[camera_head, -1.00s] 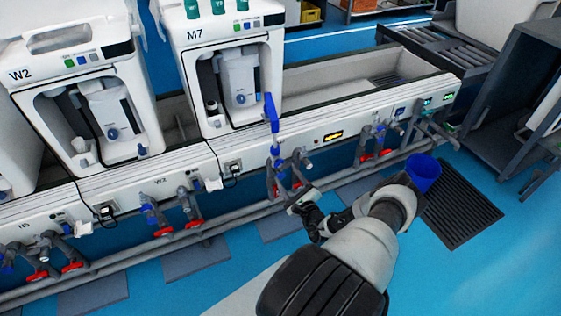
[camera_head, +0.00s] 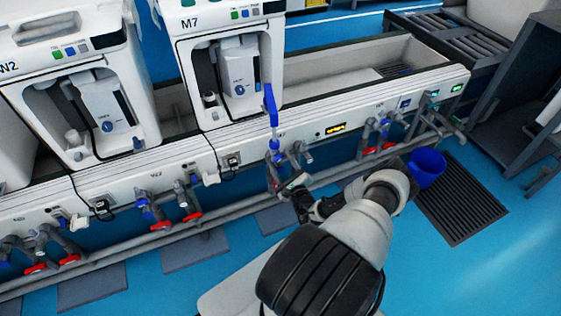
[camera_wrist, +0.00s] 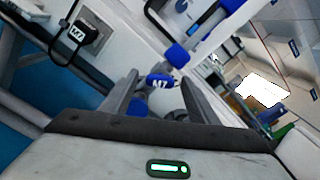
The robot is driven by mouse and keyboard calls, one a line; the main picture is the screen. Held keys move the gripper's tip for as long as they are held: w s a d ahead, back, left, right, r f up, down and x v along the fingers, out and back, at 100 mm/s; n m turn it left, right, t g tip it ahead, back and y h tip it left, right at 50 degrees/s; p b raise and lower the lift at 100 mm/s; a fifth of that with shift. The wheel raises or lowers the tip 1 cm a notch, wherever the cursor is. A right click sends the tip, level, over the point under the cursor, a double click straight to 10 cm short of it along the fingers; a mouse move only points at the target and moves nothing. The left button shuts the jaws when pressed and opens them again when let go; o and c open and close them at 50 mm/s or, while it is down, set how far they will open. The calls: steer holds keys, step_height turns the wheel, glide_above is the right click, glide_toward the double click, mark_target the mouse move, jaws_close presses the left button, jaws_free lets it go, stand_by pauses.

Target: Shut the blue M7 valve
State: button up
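In the head view, my gripper (camera_head: 292,186) is low at the pipes under the M7 unit (camera_head: 215,22). There the blue valve parts (camera_head: 274,157) sit just above it, partly hidden by pipes and gripper.
Grey pipes and red-handled valves (camera_head: 193,217) run along the white bench front. The blue floor in front is largely clear.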

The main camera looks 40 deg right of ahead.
steer(key=c, duration=1)
steer(key=shift+m, duration=0.3)
steer(key=m, duration=0.3)
steer(key=shift+m+b, duration=0.35)
steer(key=shift+m, duration=1.25)
steer(key=o, duration=1)
steer(key=shift+o, duration=0.2)
